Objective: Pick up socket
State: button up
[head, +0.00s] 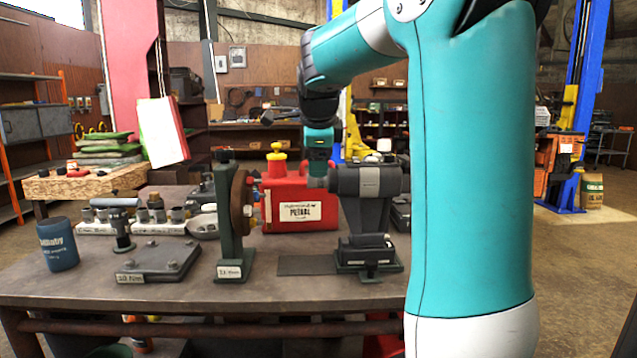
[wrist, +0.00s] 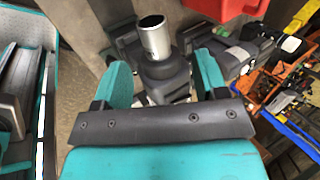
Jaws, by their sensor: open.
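My gripper (head: 319,150) hangs above the workbench, behind the grey tool. In the wrist view my gripper (wrist: 161,62) has its two teal fingers spread apart, with nothing clamped between them. A silver cylindrical socket (wrist: 154,38) shows between and just beyond the fingertips, its dark open end away from my palm. It sits on the end of a dark grey tool body (wrist: 166,78). In the head view a grey tool (head: 372,181) rests on a dark stand, and its left end lies just below my gripper.
A red metal can (head: 300,210) stands close behind and left of the tool. A green upright stand (head: 230,235) is in front. Several sockets stand on a white rack (head: 155,228) at left, near a blue cup (head: 57,246). The bench's (head: 200,290) front edge is mostly clear.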

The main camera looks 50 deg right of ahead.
jog(key=x, duration=0.5)
jog(key=shift+a+f+p, duration=0.1)
jog(key=shift+f+p, duration=0.2)
jog(key=shift+f, duration=0.15)
jog(key=shift+c, duration=0.4)
grip_shut()
notch_tip(320, 180, up, 18)
jog(key=w+a+p, duration=0.1)
jog(key=p, duration=0.2)
jog(key=shift+w, duration=0.15)
